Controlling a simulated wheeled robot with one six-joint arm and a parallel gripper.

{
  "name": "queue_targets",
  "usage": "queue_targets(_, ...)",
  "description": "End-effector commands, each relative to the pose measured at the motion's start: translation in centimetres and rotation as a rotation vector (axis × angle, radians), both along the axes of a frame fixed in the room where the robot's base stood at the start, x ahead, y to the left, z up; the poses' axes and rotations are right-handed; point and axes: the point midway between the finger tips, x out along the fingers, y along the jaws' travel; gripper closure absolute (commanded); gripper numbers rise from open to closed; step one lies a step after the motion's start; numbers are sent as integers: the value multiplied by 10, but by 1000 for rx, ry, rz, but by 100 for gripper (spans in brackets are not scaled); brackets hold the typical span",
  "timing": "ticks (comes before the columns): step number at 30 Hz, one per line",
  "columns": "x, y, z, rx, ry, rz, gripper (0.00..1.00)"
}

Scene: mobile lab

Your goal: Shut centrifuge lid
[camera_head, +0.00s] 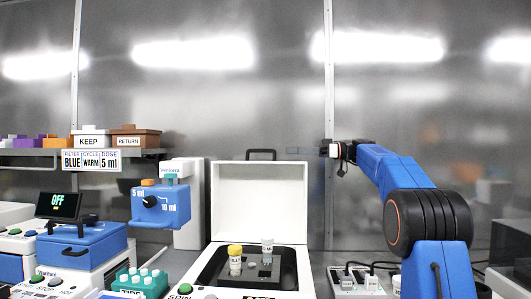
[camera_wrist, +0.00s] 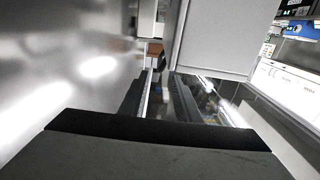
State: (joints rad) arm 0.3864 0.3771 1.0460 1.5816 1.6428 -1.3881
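The centrifuge (camera_head: 290,268) stands at the bottom middle of the head view. Its white lid (camera_head: 262,203) is open and stands upright at the back, with a dark handle (camera_head: 261,153) on its top edge. The lid also shows as a pale panel in the wrist view (camera_wrist: 215,40). A yellow-capped tube (camera_head: 235,261) and a clear tube with a pale cap (camera_head: 267,252) stand in the dark well. My gripper (camera_head: 300,151) is beside the lid's upper right corner, level with the handle and apart from it. Its dark fingers (camera_wrist: 160,95) are parted with nothing between them.
A blue dispenser (camera_head: 160,205) stands left of the lid. A green tip rack (camera_head: 142,281) is left of the centrifuge. A power strip (camera_head: 360,279) with plugs lies to its right. A shelf with a KEEP box (camera_head: 90,139) and a RETURN box (camera_head: 136,140) is at the left.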

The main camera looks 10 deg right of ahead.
Motion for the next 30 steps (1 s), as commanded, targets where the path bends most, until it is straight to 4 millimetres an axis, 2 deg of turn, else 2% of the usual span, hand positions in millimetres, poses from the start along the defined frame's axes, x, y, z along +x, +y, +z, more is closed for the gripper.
queue_targets(3,6,22,0,-1,0,2,70)
queue_targets(15,27,84,0,0,0,1,70)
queue_targets(22,33,101,0,0,0,0,70)
queue_targets(30,34,103,0,0,0,-1,70)
